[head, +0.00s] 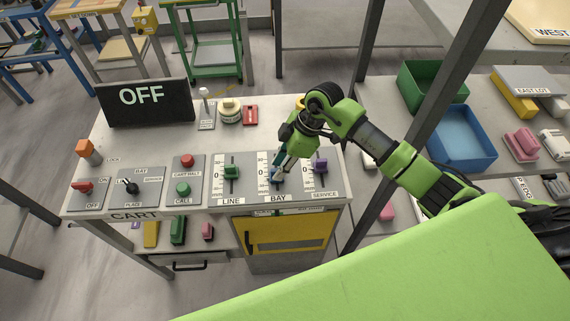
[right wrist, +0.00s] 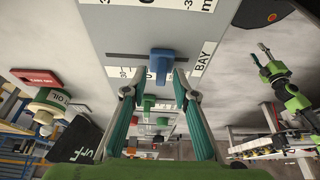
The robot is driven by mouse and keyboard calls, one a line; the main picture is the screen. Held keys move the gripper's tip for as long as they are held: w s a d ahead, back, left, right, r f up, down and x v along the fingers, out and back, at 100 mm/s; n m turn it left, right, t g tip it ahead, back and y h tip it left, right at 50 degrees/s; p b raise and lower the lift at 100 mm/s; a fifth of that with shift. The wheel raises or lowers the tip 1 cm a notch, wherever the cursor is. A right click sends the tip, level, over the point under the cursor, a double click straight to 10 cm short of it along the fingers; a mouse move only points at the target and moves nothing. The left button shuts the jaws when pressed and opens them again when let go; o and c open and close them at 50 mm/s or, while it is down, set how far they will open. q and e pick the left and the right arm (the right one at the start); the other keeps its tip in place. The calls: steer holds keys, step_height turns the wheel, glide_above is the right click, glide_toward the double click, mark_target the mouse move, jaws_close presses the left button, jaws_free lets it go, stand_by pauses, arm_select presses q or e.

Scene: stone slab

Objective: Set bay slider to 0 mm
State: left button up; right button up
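The bay slider's blue knob (head: 278,180) sits in the middle slot of the slider panel, above the BAY label. In the right wrist view the blue knob (right wrist: 162,62) stands close to the 0 mark; the exact reading cannot be told. My right gripper (head: 279,171) is over the bay slider. In the right wrist view its two fingers (right wrist: 153,84) are apart, with the knob just ahead of and between the tips; contact cannot be told. A green arm with a small gripper (right wrist: 264,52), likely my left, shows at the right of that view; its opening is unclear.
The green line slider (head: 231,172) and purple service slider (head: 320,166) flank the bay slider closely. Red and green buttons (head: 183,188) and switches are to the left. A black OFF sign (head: 146,103) stands behind. Green (head: 432,86) and blue (head: 462,137) bins are at right.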

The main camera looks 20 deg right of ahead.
steer(key=shift+a+f, duration=0.2)
steer(key=shift+f, duration=0.1)
arm_select(q)
steer(key=shift+w+a+f, duration=0.1)
steer(key=shift+a+f, duration=0.1)
arm_select(e)
steer(key=shift+a, duration=0.1)
jaws_close()
steer(key=shift+w+d, duration=0.2)
steer(key=shift+w, duration=0.35)
steer(key=shift+w+d, duration=0.2)
steer(key=shift+w, duration=0.35)
jaws_free()
arm_select(q)
steer(key=shift+f, duration=0.2)
arm_select(e)
steer(key=shift+r, duration=0.15)
